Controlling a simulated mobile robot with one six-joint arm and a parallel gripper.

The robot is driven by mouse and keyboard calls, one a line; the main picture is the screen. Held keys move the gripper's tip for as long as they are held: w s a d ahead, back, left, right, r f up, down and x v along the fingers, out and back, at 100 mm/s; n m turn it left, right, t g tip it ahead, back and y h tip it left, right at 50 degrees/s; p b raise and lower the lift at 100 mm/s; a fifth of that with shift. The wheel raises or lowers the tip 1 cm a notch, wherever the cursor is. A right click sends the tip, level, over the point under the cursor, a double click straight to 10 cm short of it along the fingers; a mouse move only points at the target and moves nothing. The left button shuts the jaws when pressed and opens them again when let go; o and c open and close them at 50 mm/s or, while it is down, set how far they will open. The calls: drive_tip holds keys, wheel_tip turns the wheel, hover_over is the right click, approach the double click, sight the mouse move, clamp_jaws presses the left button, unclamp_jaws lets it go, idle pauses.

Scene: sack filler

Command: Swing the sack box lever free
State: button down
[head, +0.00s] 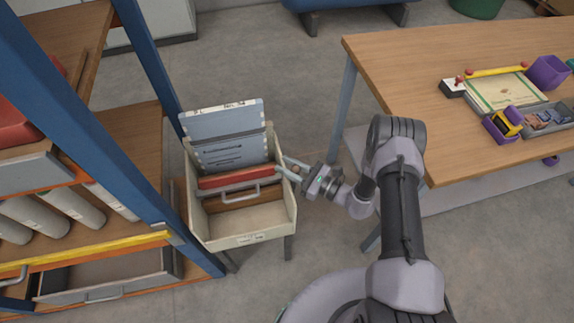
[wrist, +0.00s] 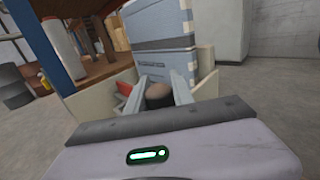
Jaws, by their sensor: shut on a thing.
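The sack box (head: 249,240) is a cream, open-topped bin on legs beside the shelving. A grey-blue panel (head: 222,122) with pale edge marks stands up at its back. A red bar and a pale handle (head: 240,195) show inside. My gripper (head: 287,167) is at the box's right side, near its back corner. In the wrist view, its two fingers (wrist: 158,86) are shut around a round brown knob (wrist: 158,97), apparently the lever's end. The rest of the lever is hidden by the fingers and the box.
Blue-framed shelving (head: 150,70) stands close on the left, with a drawer (head: 110,275) low down. A wooden table (head: 400,60) on the right holds trays and small things. Bare floor (head: 270,70) lies between them, behind the box.

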drive_tip(key=s+n+y+b, duration=0.1)
drive_tip(key=s+d+n+y+b, duration=0.1)
drive_tip(key=s, duration=0.1)
drive_tip(key=shift+s+f+n+t, duration=0.2)
drive_tip(key=shift+s+n+t, duration=0.1)
drive_tip(key=shift+n+t, duration=0.1)
drive_tip(key=shift+s+d+f+n+y+b, duration=0.1)
drive_tip(key=shift+s+d+n+y+b, duration=0.1)
drive_tip(key=shift+s+n+y+b, duration=0.35)
drive_tip(key=shift+s+d+f+n+y+b, duration=0.15)
drive_tip(key=shift+s+n+y+b, duration=0.1)
drive_tip(key=shift+s+n+y, duration=0.45)
drive_tip(key=shift+r, duration=0.1)
drive_tip(key=c, duration=1.1)
unclamp_jaws()
drive_tip(key=shift+w, duration=0.1)
